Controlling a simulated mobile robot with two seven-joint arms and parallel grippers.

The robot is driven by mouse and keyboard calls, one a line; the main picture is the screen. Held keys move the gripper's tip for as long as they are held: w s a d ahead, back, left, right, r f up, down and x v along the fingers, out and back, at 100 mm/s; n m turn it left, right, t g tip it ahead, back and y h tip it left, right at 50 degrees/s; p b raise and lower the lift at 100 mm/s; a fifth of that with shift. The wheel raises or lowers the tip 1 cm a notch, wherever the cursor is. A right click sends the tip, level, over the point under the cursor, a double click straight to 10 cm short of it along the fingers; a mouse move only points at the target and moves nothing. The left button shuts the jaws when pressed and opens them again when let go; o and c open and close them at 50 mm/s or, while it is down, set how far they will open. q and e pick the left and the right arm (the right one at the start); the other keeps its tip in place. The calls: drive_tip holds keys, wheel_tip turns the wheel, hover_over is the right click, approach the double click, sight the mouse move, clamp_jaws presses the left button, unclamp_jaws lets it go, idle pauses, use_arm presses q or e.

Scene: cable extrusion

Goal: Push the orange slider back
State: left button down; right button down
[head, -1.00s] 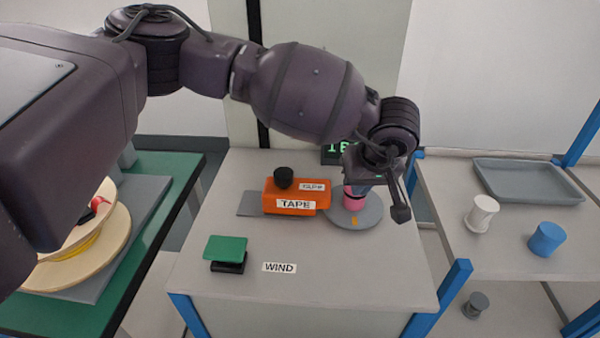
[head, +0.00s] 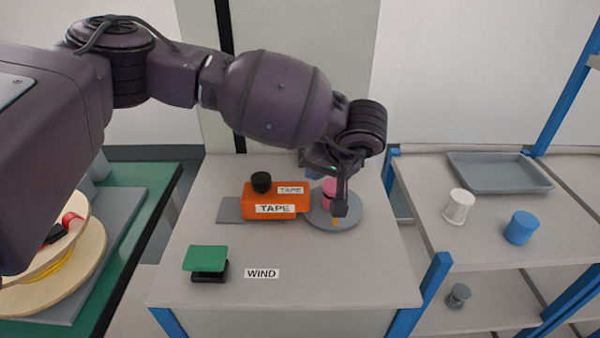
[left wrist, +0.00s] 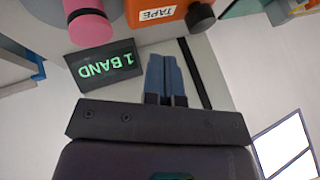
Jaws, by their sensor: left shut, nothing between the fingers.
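The orange slider (head: 286,201) is a block with TAPE labels and a black knob (head: 261,182) on top, on a grey plate (head: 229,210). Its right end is beside a pink cylinder (head: 329,187) on a grey disc (head: 318,221). My right gripper is out of view.
A green plate (head: 206,258) on a black base stands at the front left, beside a WIND label (head: 262,273). A display reading 1 BAND (left wrist: 105,66) shows in the left wrist view. A right shelf holds a tray (head: 500,185), a white spool (head: 458,207) and a blue one (head: 521,228).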

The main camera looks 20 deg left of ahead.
use_arm(q)
drive_tip(key=b, duration=0.2)
approach(289, 191)
drive_tip(key=x, duration=0.5)
drive_tip(key=shift+w+f, duration=0.1)
drive_tip(key=shift+f, duration=0.05)
drive_tip(key=a, duration=0.3)
drive_tip(key=shift+r, duration=0.2)
drive_tip(key=shift+a, duration=0.5)
drive_tip(key=shift+a, duration=0.1)
